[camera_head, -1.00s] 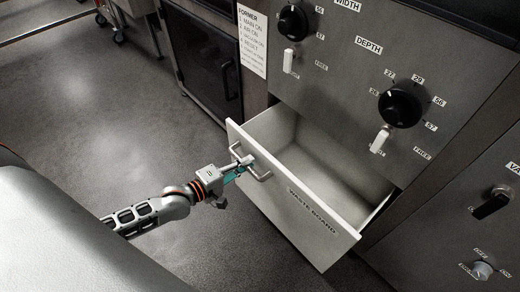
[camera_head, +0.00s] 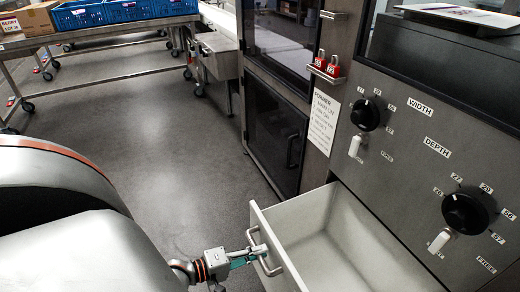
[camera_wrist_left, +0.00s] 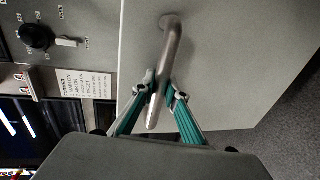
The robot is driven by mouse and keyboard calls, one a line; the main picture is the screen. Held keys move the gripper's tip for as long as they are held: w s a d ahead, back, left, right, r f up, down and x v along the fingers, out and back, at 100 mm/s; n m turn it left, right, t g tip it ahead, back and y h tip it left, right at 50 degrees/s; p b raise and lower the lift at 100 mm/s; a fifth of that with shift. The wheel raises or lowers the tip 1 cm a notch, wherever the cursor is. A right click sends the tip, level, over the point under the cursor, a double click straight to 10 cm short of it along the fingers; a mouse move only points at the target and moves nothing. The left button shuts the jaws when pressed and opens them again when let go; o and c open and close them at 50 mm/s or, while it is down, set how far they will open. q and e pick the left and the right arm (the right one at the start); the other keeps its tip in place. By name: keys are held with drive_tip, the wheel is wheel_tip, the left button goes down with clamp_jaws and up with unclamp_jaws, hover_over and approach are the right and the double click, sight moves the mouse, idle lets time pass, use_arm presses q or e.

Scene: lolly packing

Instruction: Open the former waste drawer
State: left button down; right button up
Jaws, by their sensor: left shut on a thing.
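The pale waste drawer (camera_head: 292,209) is pulled out from the grey former machine and stands open, with an empty interior where it shows. Its lower right part is cut off by the picture edge. The metal bar handle (camera_head: 264,262) is on its front face. My left gripper (camera_head: 255,256) is shut on this handle. In the left wrist view the two teal fingers of the gripper (camera_wrist_left: 164,88) close on either side of the handle (camera_wrist_left: 171,45), against the pale drawer front (camera_wrist_left: 240,55). My right gripper is not in view.
The former's panel (camera_head: 410,140) with black knobs and white levers rises above the drawer. A dark glazed cabinet door (camera_head: 275,140) stands beside it. Wheeled tables with blue crates (camera_head: 105,12) are at the back left. The floor (camera_head: 175,150) between is clear.

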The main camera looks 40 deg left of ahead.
use_arm(q)
drive_tip(key=c, duration=2)
unclamp_jaws()
drive_tip(key=v, duration=1.2)
